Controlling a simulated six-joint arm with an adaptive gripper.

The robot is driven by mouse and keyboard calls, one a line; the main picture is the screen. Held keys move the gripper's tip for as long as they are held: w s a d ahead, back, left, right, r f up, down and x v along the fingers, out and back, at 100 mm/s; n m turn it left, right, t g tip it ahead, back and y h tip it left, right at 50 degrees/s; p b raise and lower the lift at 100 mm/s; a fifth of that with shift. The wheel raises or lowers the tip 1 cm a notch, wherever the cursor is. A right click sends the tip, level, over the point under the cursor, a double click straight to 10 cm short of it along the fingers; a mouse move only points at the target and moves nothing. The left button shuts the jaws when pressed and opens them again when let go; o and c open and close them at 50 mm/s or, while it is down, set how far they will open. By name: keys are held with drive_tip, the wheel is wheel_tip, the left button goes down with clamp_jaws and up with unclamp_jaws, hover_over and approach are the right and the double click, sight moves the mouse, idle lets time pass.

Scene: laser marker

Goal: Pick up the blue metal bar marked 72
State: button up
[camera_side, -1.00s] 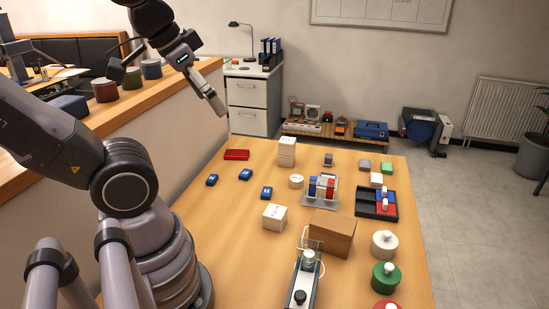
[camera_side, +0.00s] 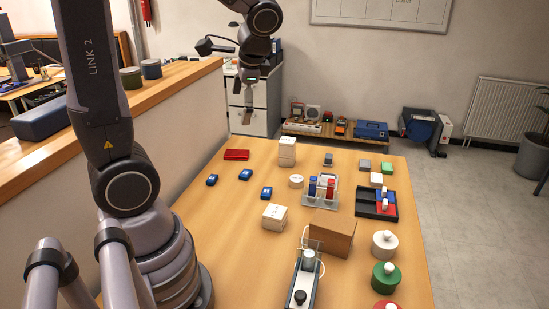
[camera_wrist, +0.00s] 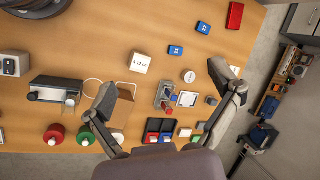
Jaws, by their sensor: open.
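Several small blue metal bars lie on the wooden table in the side view: one at left (camera_side: 212,180), one in the middle (camera_side: 245,174) and one nearer the front (camera_side: 267,192). Each has a pale mark on top, too small to read, so I cannot tell which is 72. Two blue bars show in the wrist view, one higher (camera_wrist: 203,27) and one lower (camera_wrist: 176,50). My gripper (camera_side: 247,116) hangs well above the far left of the table, empty. In the wrist view its fingers (camera_wrist: 162,76) are spread wide with nothing between them.
A red block (camera_side: 236,155) lies behind the blue bars. White boxes (camera_side: 287,152), a round white piece (camera_side: 296,181), a rack with blue and red pieces (camera_side: 322,188) and a brown carton (camera_side: 332,234) stand to the right. Bare wood lies front left.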

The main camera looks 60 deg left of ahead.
drive_tip(key=w+a+f+m+g+y, duration=0.3)
drive_tip(key=w+a+f, duration=0.2)
drive_tip(key=a+f, duration=0.3)
drive_tip(key=m+g+y, duration=0.2)
drive_tip(key=m+y, duration=0.2)
drive_tip(key=m, duration=0.3)
approach(213, 178)
drive_tip(key=x, duration=0.2)
drive_tip(key=shift+s+a+f, duration=0.15)
drive_tip(key=shift+s+f, duration=0.1)
drive_tip(key=shift+f, duration=0.2)
drive_tip(key=shift+y, duration=0.3)
drive_tip(key=shift+x, duration=3.1)
drive_tip(key=shift+r, duration=0.15)
drive_tip(key=shift+c, duration=0.2)
drive_tip(key=c, duration=1.2)
